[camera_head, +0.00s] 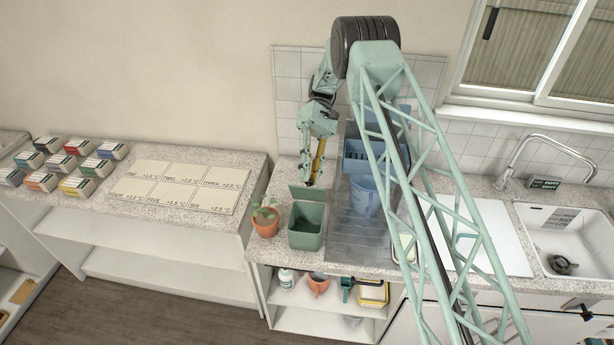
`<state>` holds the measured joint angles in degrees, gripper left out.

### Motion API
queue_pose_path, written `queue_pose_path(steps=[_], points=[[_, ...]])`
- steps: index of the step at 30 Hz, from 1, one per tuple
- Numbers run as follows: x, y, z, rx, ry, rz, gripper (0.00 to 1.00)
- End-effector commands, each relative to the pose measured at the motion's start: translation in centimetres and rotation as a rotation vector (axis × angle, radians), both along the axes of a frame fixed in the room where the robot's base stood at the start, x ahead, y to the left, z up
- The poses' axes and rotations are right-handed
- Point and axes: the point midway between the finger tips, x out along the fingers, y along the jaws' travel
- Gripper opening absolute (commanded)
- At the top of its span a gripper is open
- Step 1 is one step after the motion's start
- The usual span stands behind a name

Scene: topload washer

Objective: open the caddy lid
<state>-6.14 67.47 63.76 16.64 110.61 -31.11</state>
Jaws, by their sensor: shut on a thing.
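The caddy (306,226) is a small green bin on the speckled counter, right of a potted plant. Its top is open and its inside shows. The green caddy lid (304,194) is raised at the caddy's back edge, roughly upright. My gripper (314,182) is shut on the lid at its upper edge, behind the caddy. The fingertips are small and partly hidden by the lid. Whether the lid leans back or stands straight is hard to tell.
The potted plant (265,217) stands close left of the caddy. A clear rack (356,247) with a blue jug (363,195) stands close right. A sink (566,240) is farther right. Small boxes and a labelled mat (181,186) lie on the left counter.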

Motion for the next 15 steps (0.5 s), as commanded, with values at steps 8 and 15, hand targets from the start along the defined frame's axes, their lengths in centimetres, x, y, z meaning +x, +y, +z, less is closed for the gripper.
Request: queue_pose_path(steps=[8,15], points=[[-0.03,0.04,-0.04,0.0,0.0,0.0,0.17],[-0.02,0.03,-0.02,0.0,0.0,0.0,0.29]])
